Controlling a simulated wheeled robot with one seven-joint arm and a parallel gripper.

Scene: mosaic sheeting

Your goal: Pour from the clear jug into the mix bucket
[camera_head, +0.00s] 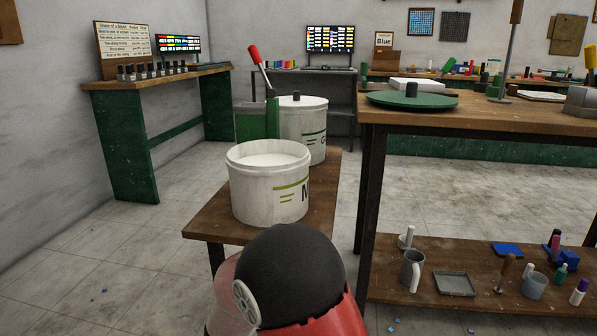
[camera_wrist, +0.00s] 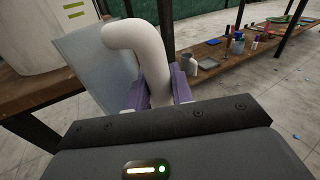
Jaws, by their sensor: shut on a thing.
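The mix bucket (camera_head: 265,200) is the open white bucket with green lines and a partly seen letter M, on the low wooden bench. It looks filled with something pale nearly to its rim. In the wrist view my gripper (camera_wrist: 158,88) has its purple fingers shut on the white curved handle of the clear jug (camera_wrist: 78,68). The jug's see-through body is beyond the fingers to the left, in front of a white bucket (camera_wrist: 35,35), likely the mix bucket. The jug's contents cannot be made out. The head view shows neither jug nor gripper.
A lidded white bucket (camera_head: 312,130) and a green box (camera_head: 257,120) with a red-handled tool stand behind on the low bench (camera_head: 215,225). A tall worktable (camera_head: 480,118) stands to the right, its lower shelf (camera_head: 395,250) holding a grey mug (camera_head: 411,272) and bottles.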

